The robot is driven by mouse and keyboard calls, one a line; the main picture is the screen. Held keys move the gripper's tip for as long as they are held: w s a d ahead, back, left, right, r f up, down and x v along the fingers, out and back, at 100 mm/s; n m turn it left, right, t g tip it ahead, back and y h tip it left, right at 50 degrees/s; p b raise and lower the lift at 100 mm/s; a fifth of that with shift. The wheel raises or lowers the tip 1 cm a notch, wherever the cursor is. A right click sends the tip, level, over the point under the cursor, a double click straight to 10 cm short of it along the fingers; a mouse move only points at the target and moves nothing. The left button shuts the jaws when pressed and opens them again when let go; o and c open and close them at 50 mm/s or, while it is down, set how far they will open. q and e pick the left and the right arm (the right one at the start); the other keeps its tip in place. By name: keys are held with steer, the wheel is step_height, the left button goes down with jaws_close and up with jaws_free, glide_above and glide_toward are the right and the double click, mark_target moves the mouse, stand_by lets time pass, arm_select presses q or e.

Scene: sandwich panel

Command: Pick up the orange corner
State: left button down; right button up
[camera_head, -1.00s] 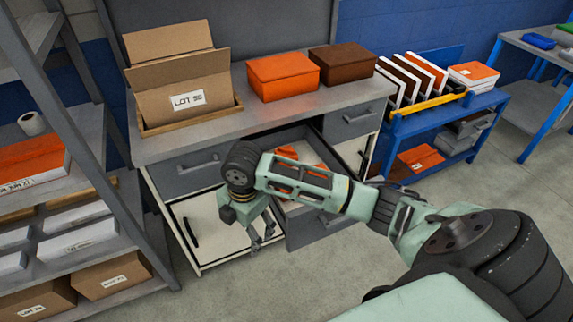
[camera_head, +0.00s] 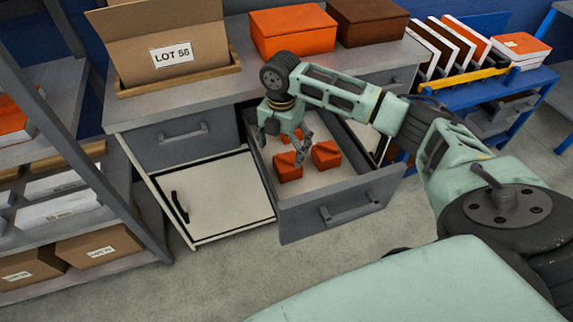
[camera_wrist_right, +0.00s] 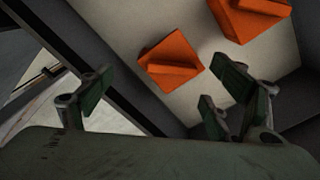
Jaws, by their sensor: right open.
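Several orange corners lie in the open drawer (camera_head: 338,219). One orange corner (camera_head: 287,167) is near its left side and another (camera_head: 326,154) is to the right. A third, farther back, is partly hidden by my right gripper (camera_head: 281,147). My right gripper is open and empty, fingers pointing down above the drawer's left part. In the right wrist view, one orange corner (camera_wrist_right: 170,66) shows beyond the spread fingers (camera_wrist_right: 158,100), and a second (camera_wrist_right: 249,16) is cut by the top edge. I see no contact. My left gripper is out of view.
The drawer's walls and front panel surround the corners. On the worktop stand a LOT 56 cardboard box (camera_head: 171,55), an orange box (camera_head: 292,32) and a brown box (camera_head: 367,22). A grey shelf (camera_head: 85,200) stands at left. A blue rack (camera_head: 470,95) stands at right.

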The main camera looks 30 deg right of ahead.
mark_target(284, 156)
steer(key=f, duration=0.4)
steer(key=shift+s+d, duration=0.2)
steer(key=shift+d, duration=0.05)
steer(key=shift+f, duration=0.2)
steer(key=shift+c, duration=0.4)
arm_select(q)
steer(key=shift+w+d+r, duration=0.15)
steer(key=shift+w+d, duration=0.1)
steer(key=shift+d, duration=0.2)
arm_select(e)
steer(key=c, duration=1.1)
